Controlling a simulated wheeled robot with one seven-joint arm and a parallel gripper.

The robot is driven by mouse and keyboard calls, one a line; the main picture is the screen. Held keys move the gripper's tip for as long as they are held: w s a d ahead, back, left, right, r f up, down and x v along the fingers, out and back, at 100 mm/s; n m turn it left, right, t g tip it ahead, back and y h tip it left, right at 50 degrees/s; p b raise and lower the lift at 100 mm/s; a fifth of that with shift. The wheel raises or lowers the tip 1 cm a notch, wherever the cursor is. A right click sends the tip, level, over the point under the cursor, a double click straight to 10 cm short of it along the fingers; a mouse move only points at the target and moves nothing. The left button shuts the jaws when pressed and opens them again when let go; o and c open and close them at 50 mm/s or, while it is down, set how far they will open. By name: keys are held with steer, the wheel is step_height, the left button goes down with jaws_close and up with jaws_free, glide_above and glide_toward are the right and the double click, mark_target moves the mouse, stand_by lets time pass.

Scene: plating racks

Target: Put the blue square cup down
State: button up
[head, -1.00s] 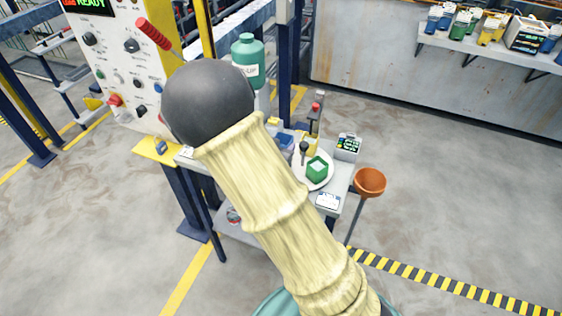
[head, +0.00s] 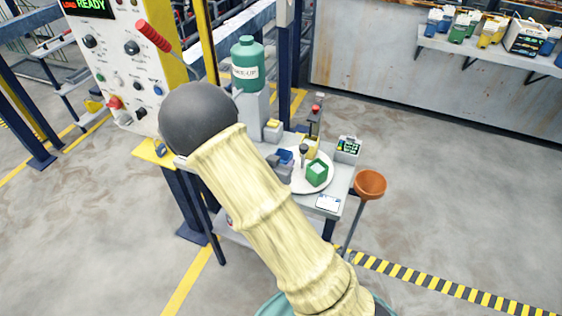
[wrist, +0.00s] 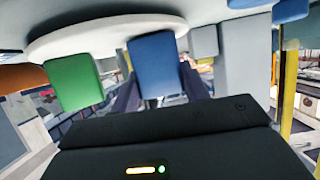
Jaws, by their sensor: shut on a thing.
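The blue square cup (wrist: 153,62) is between the two fingers of my gripper (wrist: 160,88) in the wrist view, which looks upside down. My gripper is shut on it. In the head view the blue cup (head: 286,156) shows beyond my arm, at the left edge of the round white plate (head: 299,184). I cannot tell whether the cup touches the plate. A green square cup (head: 317,172) stands on the plate to the right of the blue one. It also shows in the wrist view (wrist: 75,82). My forearm hides part of the table.
A yellow block (head: 311,144), a small display box (head: 348,148) and a white card (head: 328,202) are around the plate. A green bottle (head: 247,65) stands at the back.

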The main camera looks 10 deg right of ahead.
steer(key=shift+f, duration=0.15)
steer(key=o, duration=1)
steer(key=shift+s+a+r, duration=0.1)
steer(key=shift+r, duration=0.15)
steer(key=v, duration=1.1)
steer(key=shift+s+a, duration=0.2)
steer(key=shift+s, duration=0.1)
